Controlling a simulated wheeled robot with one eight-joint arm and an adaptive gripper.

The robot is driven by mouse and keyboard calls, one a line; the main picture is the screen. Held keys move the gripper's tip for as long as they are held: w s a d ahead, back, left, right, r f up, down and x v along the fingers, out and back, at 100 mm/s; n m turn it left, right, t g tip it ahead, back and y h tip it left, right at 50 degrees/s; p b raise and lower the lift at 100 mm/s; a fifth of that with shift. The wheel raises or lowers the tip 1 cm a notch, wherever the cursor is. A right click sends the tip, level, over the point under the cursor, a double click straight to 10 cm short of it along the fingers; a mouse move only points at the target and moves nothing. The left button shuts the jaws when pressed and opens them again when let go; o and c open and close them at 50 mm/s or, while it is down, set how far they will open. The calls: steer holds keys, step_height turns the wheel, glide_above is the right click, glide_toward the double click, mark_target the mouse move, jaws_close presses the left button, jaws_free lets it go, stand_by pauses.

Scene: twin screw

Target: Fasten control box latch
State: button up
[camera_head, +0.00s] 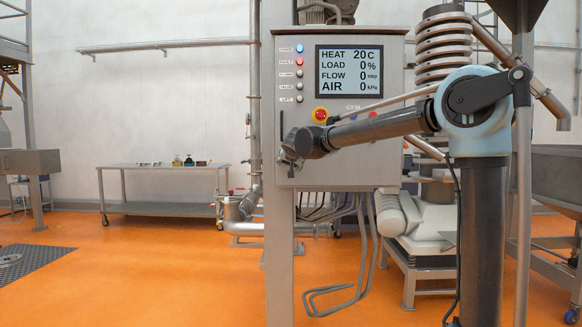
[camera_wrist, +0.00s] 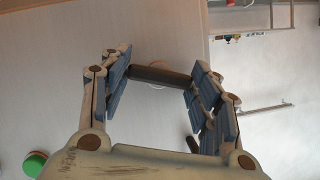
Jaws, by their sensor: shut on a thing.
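The grey control box (camera_head: 300,177) stands upright on a post in the middle of the head view, with a display and a column of small lights on its front. My gripper (camera_head: 288,155) is at the box's lower left edge and hides part of it. In the wrist view my gripper (camera_wrist: 160,65) has its two padded fingers on either side of a dark bar-shaped latch handle (camera_wrist: 160,75). The fingers are shut on this handle, which lies crosswise between them. The pale box face (camera_wrist: 50,70) fills the left of that view. How the latch is seated is hard to tell.
A red knob (camera_head: 320,114) sits on the box front, close above my arm. A green button (camera_wrist: 35,163) shows at the lower left of the wrist view. Pipes (camera_head: 255,100) rise left of the box. A metal table (camera_head: 160,168) stands farther back; the orange floor at left is mostly open.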

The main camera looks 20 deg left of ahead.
steer(key=n+h, duration=0.2)
steer(key=shift+n, duration=0.4)
steer(key=o, duration=1)
steer(key=shift+o, duration=0.2)
steer(key=v, duration=1.1)
steer(key=shift+s, duration=0.5)
steer(key=shift+d, duration=0.1)
